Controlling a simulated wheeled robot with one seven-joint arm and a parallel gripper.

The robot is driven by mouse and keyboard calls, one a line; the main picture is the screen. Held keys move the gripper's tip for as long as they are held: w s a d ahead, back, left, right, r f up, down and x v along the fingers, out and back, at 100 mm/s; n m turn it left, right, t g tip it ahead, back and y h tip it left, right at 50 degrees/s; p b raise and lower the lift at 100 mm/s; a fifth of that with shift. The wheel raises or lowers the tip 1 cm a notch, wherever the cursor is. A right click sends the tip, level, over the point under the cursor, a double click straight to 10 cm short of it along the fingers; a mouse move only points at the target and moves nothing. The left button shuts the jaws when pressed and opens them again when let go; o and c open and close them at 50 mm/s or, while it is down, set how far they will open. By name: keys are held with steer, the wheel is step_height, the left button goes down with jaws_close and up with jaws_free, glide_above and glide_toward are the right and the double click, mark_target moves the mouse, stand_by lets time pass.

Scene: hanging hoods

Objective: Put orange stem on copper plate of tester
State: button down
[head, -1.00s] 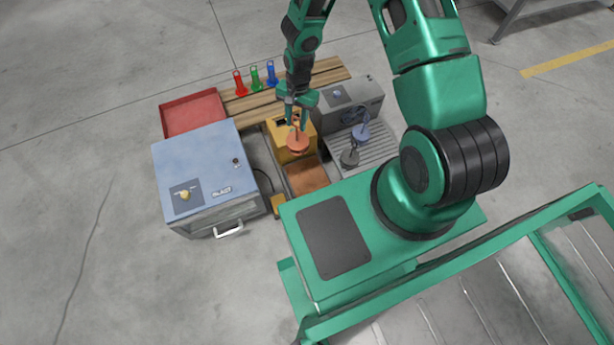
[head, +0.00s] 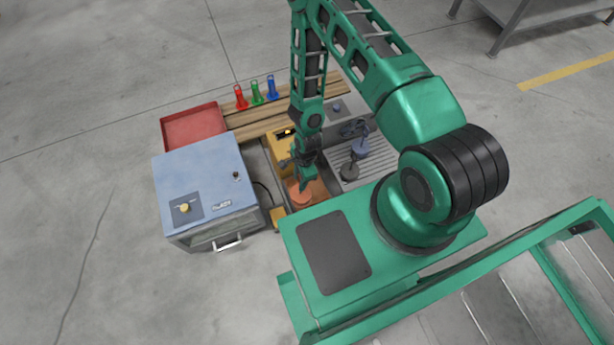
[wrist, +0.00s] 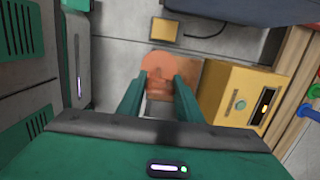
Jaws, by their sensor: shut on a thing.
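The orange stem (head: 301,197) has a round orange base and shows just below my gripper (head: 305,180) in the head view. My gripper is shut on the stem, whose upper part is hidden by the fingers. In the wrist view the stem's disc (wrist: 158,66) shows at the fingertips (wrist: 160,80). The copper plate (wrist: 187,80) of the yellow tester (wrist: 238,98) lies under and beside the disc. I cannot tell whether the disc touches the plate. In the head view the tester (head: 284,143) stands behind my gripper, and the plate (head: 319,188) is partly covered.
A blue-grey cabinet (head: 200,175) stands at left, a red tray (head: 190,121) behind it. Red, green and blue tags (head: 256,94) stand on wooden slats. A ribbed rack (head: 372,160) at right holds a blue and a dark stem. A small yellow block (head: 277,216) lies near the cabinet.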

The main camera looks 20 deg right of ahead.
steer(key=w+d+f, duration=0.5)
steer(key=w+f, duration=0.1)
steer(key=f, duration=0.3)
steer(key=shift+w+d, duration=0.3)
steer(key=shift+w, duration=0.05)
steer(key=shift+f, duration=0.2)
steer(key=c, duration=1.3)
jaws_free()
steer(key=shift+o, duration=0.2)
steer(key=shift+r, duration=0.1)
